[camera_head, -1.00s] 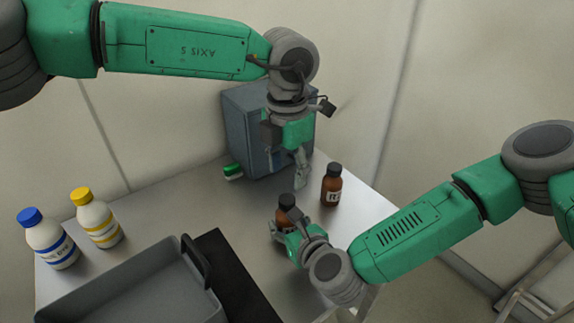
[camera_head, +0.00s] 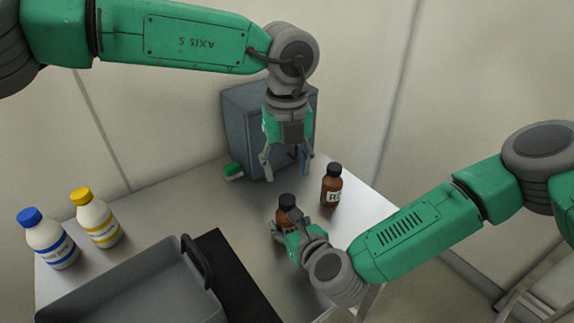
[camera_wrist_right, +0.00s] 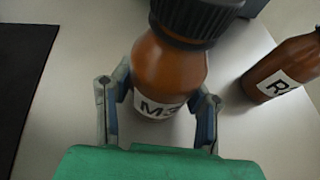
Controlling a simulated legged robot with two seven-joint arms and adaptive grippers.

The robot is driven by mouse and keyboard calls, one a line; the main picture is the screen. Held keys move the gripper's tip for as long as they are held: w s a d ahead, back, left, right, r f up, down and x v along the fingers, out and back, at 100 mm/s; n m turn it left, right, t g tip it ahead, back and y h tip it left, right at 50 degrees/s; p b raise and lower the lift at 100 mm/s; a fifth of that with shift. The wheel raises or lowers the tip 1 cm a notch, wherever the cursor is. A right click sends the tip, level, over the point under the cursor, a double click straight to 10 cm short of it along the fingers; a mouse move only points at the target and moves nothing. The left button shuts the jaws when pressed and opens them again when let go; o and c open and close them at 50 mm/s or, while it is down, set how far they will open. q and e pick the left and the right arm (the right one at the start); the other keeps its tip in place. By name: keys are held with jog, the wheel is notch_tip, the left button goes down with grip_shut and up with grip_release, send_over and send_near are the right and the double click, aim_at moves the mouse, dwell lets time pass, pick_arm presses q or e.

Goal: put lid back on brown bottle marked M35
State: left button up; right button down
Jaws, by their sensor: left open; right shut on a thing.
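The brown bottle with a label reading M3 and a partly hidden character (camera_wrist_right: 155,105) stands upright on the metal table. A black ribbed lid (camera_wrist_right: 195,15) sits on its top; I cannot tell how tight it is. In the head view the bottle's black lid (camera_head: 287,200) shows above my right gripper (camera_head: 289,227), which is shut on the bottle's body from the front. My left gripper (camera_head: 286,168) hangs above and behind the bottle, pointing down. Its fingers are spread, empty and apart from the lid.
A second brown bottle marked R (camera_head: 332,186), black-capped, stands close to the right. A grey box (camera_head: 240,120) is behind my left gripper, with a green item (camera_head: 233,171) beside it. Blue-capped (camera_head: 50,240) and yellow-capped (camera_head: 97,220) white bottles and a grey tray (camera_head: 195,262) are left.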

aim_at(287, 198)
pick_arm(q)
notch_tip(287, 198, down, 8)
jog(key=shift+f, duration=0.1)
dwell(0.4)
grip_shut()
